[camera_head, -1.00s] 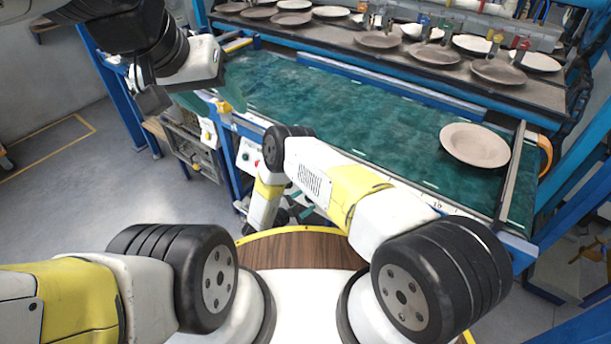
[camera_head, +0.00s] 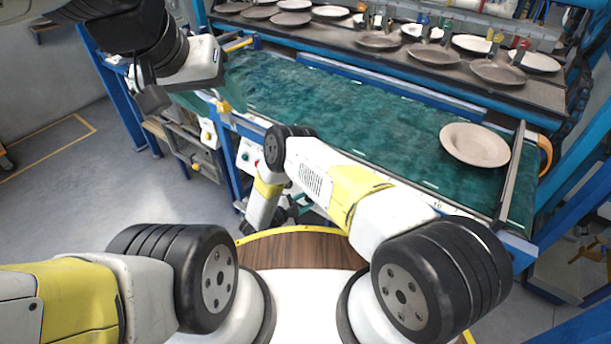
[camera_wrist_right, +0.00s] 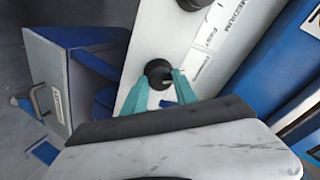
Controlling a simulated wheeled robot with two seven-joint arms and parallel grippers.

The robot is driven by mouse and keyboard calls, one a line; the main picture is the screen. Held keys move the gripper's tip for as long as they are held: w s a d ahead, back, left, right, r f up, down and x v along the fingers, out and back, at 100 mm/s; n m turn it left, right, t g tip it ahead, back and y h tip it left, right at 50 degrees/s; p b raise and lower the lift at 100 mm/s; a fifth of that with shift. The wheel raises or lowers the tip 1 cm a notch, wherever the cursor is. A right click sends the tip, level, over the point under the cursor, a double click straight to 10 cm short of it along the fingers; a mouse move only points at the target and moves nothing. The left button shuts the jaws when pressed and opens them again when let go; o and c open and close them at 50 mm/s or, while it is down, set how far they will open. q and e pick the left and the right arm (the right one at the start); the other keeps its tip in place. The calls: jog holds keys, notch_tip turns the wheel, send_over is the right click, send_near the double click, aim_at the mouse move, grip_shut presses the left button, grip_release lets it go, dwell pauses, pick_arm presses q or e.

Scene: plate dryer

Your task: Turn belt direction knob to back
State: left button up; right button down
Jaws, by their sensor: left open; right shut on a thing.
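The black round knob (camera_wrist_right: 158,74) sits on a pale control panel in the right wrist view. The teal fingers of my right gripper (camera_wrist_right: 160,86) are shut on it, one on each side. Which way the knob points is hard to tell. In the head view my right forearm reaches down beside the conveyor, and the grip on the knob is hidden there. My left gripper (camera_head: 218,90) is open over the left end of the green belt (camera_head: 350,115), away from the knob; its fingers blend with the belt.
A second black knob (camera_wrist_right: 193,3) is above, near a "MEDIUM" label. A beige plate (camera_head: 475,145) lies on the belt's right end. Several plates stand on the shelf (camera_head: 400,60) behind.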

jog(key=m, duration=0.3)
jog(key=m+g, duration=0.1)
jog(key=m, duration=0.2)
jog(key=shift+w+a+r+g, duration=0.1)
jog(key=shift+g, duration=0.2)
jog(key=shift+w+r+m+g, duration=0.1)
jog(key=shift+m+g, duration=0.4)
jog(key=shift+m, duration=1.9)
jog(key=shift+h, duration=0.3)
jog(key=c, duration=1)
grip_release()
jog(key=shift+a, duration=0.1)
jog(key=v, duration=0.7)
jog(key=shift+s+a+r, duration=0.2)
jog(key=shift+r, duration=0.05)
jog(key=shift+a, duration=0.1)
